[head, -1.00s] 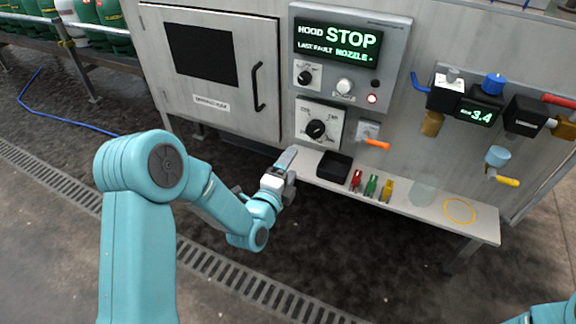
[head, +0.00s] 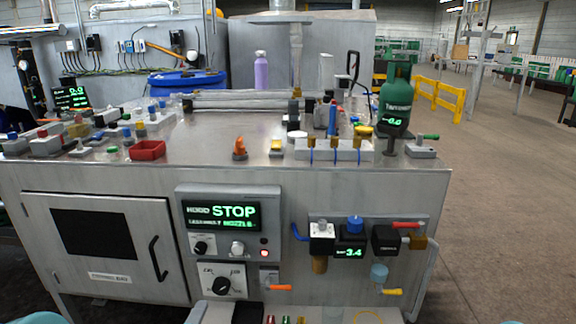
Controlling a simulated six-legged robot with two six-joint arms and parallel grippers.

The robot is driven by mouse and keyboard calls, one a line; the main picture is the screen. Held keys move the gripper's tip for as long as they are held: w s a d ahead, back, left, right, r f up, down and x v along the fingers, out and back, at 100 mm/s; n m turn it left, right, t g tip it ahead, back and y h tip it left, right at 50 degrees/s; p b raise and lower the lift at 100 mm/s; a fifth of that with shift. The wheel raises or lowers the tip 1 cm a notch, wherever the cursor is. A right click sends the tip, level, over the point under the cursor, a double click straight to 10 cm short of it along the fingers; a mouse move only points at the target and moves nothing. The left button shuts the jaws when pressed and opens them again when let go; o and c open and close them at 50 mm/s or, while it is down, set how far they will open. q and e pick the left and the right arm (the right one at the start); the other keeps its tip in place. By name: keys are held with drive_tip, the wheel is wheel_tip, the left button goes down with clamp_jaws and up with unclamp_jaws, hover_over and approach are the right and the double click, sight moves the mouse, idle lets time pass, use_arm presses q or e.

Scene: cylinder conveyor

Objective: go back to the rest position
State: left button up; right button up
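Neither gripper is in the head view now. A small teal piece of my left arm shows at the bottom left edge, and a sliver of teal shows at the bottom right. The metal workstation (head: 400,190) stands ahead, with its control panel (head: 228,262) reading STOP on the green display (head: 221,216). A red light glows on the panel. What my grippers do or hold is hidden below the frame.
A green gas cylinder (head: 396,98) stands on the bench's right. A red tray (head: 148,150) and a lilac bottle (head: 261,72) are further left. A low shelf (head: 196,313) juts from the front. Open concrete floor (head: 510,220) lies to the right, with yellow barriers (head: 440,95) beyond.

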use_arm(q)
drive_tip(key=s+d+r+n+g+h+p, duration=0.1)
drive_tip(key=s+d+r+n+g+p, duration=0.25)
drive_tip(key=p, duration=0.75)
drive_tip(key=s+d+f+n+g+h+p, duration=0.1)
drive_tip(key=s+n+g+p, duration=0.3)
drive_tip(key=s, duration=0.8)
drive_tip(key=s+d+f+n+g+h+p, duration=0.1)
drive_tip(key=s+d+f+n+g+p, duration=0.1)
drive_tip(key=s+n+g, duration=0.7)
drive_tip(key=s+d+n+p, duration=0.1)
drive_tip(key=s+d+n, duration=0.1)
drive_tip(key=s+n, duration=0.1)
drive_tip(key=shift+s+d+n+p, duration=0.15)
drive_tip(key=shift+s+n+p, duration=0.15)
drive_tip(key=shift+n, duration=0.25)
use_arm(e)
wheel_tip(320, 180, up, 22)
drive_tip(key=s+a, duration=0.1)
drive_tip(key=shift+s+f+g, duration=0.25)
drive_tip(key=shift+s+g, duration=0.05)
use_arm(q)
drive_tip(key=shift+w+f, duration=0.1)
